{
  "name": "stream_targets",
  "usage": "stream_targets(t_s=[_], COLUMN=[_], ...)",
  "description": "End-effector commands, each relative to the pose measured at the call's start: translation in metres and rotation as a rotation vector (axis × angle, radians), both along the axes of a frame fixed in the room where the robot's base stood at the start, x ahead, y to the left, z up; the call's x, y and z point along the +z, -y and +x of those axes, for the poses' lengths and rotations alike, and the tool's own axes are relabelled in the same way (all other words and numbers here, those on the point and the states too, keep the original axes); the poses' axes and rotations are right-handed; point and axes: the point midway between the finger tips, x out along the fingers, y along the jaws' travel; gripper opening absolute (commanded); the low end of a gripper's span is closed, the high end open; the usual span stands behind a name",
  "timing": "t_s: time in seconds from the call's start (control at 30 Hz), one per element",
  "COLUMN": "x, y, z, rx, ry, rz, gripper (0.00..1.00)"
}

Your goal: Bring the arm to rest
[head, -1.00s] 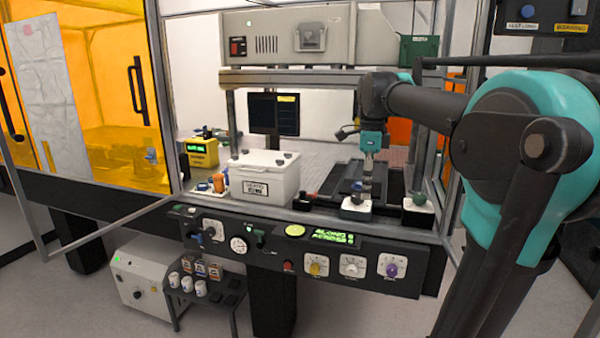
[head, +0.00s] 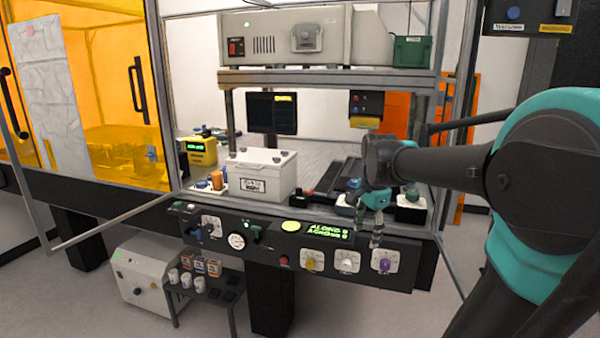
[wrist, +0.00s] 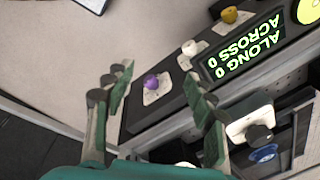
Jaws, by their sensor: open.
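My gripper (head: 376,238) hangs in front of the console panel (head: 408,266), near its right end in the head view, with its fingers downward. In the wrist view my gripper (wrist: 158,100) has its two green-padded fingers spread apart with nothing between them. The purple knob (wrist: 152,82) shows in the gap between the fingers, beyond them. My arm (head: 450,168) reaches in from the right of the head view.
A white lidded box (head: 262,176) stands on the bench. White blocks with dark knobs, one at right (head: 411,210), sit behind the panel's edge. A frame post (head: 455,110) stands close to my arm. A small side table (head: 205,293) is below left.

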Motion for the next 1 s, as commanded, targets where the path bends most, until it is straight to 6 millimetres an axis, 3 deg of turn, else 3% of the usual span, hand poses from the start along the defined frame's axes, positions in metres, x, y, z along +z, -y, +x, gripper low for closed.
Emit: stream_targets(t_s=[0.1,0.3,0.5,0.7,1.0], x=[-0.048,-0.121,-0.169,-0.184,-0.185], y=[0.002,0.004,0.005,0.005,0.005], z=[-0.024,-0.073,-0.116,-0.133,-0.133], rx=[0.243,0.680,1.003,1.127,1.134], ry=[0.051,0.137,0.192,0.209,0.209], rz=[-0.039,-0.143,-0.247,-0.293,-0.295], gripper=[0.55,0.55,0.55,0.55,0.55])
